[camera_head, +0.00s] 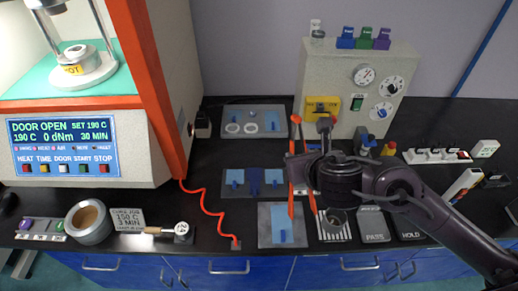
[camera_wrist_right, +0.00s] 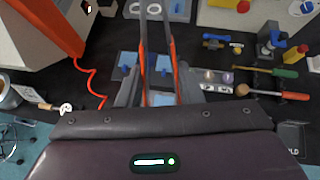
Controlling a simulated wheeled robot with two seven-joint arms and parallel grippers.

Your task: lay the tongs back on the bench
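The tongs (camera_wrist_right: 143,65) have long dark arms with orange-red parts. In the head view their orange-red arms (camera_head: 291,205) stand spread, one on each side of my right gripper's front. My right gripper (camera_head: 308,168) is over the bench. In the right wrist view its fingers (camera_wrist_right: 156,92) lie on both outer sides of the tongs, and it appears shut on them. The tongs look held above the black bench (camera_head: 165,215); the exact height cannot be told. My left gripper is not in view.
A grey-blue tray (camera_head: 265,238) with a blue piece lies below the tongs. A slotted plate with a cup (camera_head: 334,222), a PASS pad (camera_head: 374,228) and a HOLD pad (camera_head: 405,226) lie to its right. A red coiled cord (camera_head: 207,207) runs left. Bare bench lies between cord and trays.

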